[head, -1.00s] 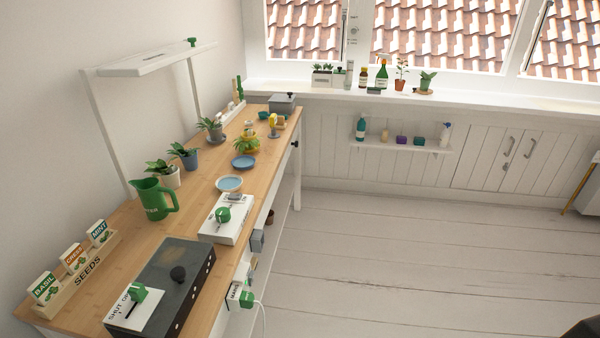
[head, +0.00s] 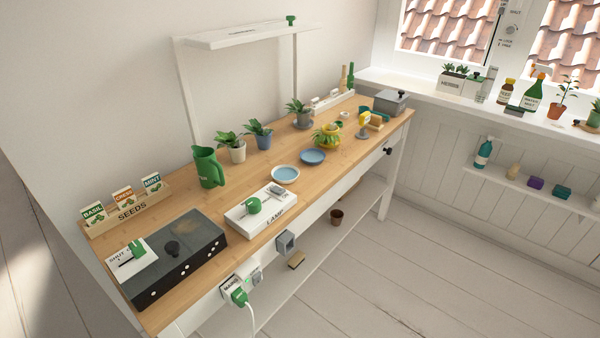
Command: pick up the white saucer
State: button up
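A shallow round dish with a whitish rim and a pale blue inside (head: 285,174) lies on the wooden desk, just beyond the white lamp box. It is the closest match to a white saucer in view. A fully blue dish (head: 312,157) lies right behind it, a little to the right. Nothing seems to stand on either one. My gripper is not in view.
The white lamp box (head: 247,218) with a green knob is on the near side of the dish. Potted plants (head: 237,152) and a green jug (head: 208,167) stand behind. A yellow-green plant (head: 327,138) is beyond the blue dish. The floor (head: 420,260) in front is clear.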

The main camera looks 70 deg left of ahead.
aim_at(282, 174)
jog(key=i+u, duration=0.3)
jog(key=u, duration=0.2)
jog(key=i+u, duration=0.3)
jog(key=u, duration=0.15)
jog(key=i+j+u, duration=0.15)
jog(key=u, duration=0.25)
jog(key=i+u, duration=0.65)
jog(key=u, duration=0.2)
